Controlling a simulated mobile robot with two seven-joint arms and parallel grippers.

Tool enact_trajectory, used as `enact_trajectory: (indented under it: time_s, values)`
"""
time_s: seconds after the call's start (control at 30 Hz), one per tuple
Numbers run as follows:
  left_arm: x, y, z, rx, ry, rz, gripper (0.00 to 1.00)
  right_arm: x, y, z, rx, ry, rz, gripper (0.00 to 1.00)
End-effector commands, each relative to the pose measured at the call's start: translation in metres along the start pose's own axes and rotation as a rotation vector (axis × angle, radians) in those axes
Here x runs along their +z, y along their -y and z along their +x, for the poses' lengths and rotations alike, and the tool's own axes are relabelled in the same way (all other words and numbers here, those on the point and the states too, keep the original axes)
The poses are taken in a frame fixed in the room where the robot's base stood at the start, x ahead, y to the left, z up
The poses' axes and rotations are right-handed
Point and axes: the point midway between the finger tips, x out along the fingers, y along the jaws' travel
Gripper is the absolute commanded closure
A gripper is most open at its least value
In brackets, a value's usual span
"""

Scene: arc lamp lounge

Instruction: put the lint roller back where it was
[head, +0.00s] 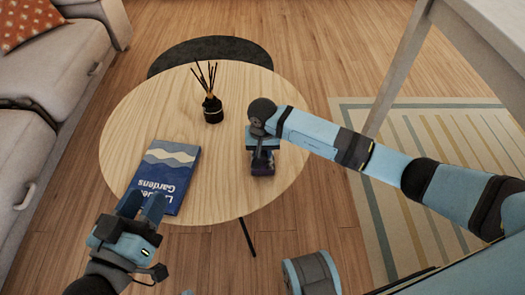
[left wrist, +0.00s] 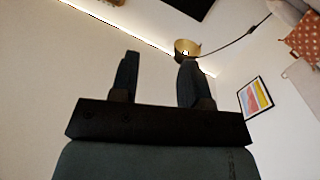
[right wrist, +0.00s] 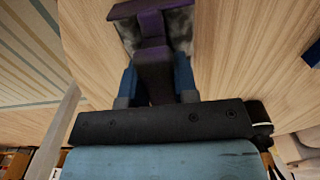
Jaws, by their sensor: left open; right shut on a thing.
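The lint roller (head: 262,166) is dark purple and shows just below my right gripper (head: 262,150) in the head view, over the right part of the round wooden table (head: 130,110). In the right wrist view its purple handle (right wrist: 153,65) is between the fingers of my right gripper (right wrist: 158,85), which is shut on it. A grey mottled part shows behind the handle. I cannot tell whether the roller touches the tabletop. My left gripper (head: 143,205) is open and empty near the table's front left edge, by the book; its fingers also show in the left wrist view (left wrist: 156,80).
A blue book (head: 168,176) lies at the table's left front. A black reed diffuser (head: 212,108) stands towards the back middle. A grey sofa (head: 60,70) is at the left, a striped rug (head: 440,150) at the right. The tabletop between book and roller is clear.

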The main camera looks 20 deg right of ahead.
Motion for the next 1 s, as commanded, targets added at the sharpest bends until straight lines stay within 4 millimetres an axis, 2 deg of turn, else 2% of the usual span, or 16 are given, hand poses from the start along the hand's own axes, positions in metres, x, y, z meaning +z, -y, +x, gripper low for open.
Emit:
enact_trajectory:
  time_s: [0.13,0.17,0.2,0.27,0.5,0.63,0.77,1.0]
  values:
    - [0.005,0.001,0.000,0.001,0.010,-0.001,0.57,-0.001,0.000,0.004,0.000,-0.001,0.000,0.95]
    - [0.004,0.001,0.000,0.001,0.012,0.000,0.57,0.000,0.000,0.003,-0.001,0.000,0.000,0.68]
    - [0.004,0.000,0.000,0.001,0.011,0.000,0.57,0.000,0.000,0.003,-0.001,0.000,0.000,0.59]
    - [0.004,0.000,0.000,0.001,0.011,0.000,0.57,0.000,0.000,0.003,-0.001,0.000,0.000,0.47]
    - [0.003,0.000,0.000,0.001,0.011,0.000,0.57,0.000,0.000,0.002,-0.001,0.000,0.000,0.47]
    - [-0.003,-0.001,0.000,0.000,0.000,0.001,0.57,0.000,0.000,-0.006,0.000,-0.001,0.000,0.47]
    - [-0.018,-0.003,-0.001,-0.005,-0.047,0.001,0.57,-0.001,0.000,-0.029,-0.001,-0.004,-0.001,0.47]
    - [-0.045,-0.007,-0.004,-0.014,-0.138,0.003,0.57,-0.001,-0.001,-0.082,0.000,-0.003,-0.001,0.47]
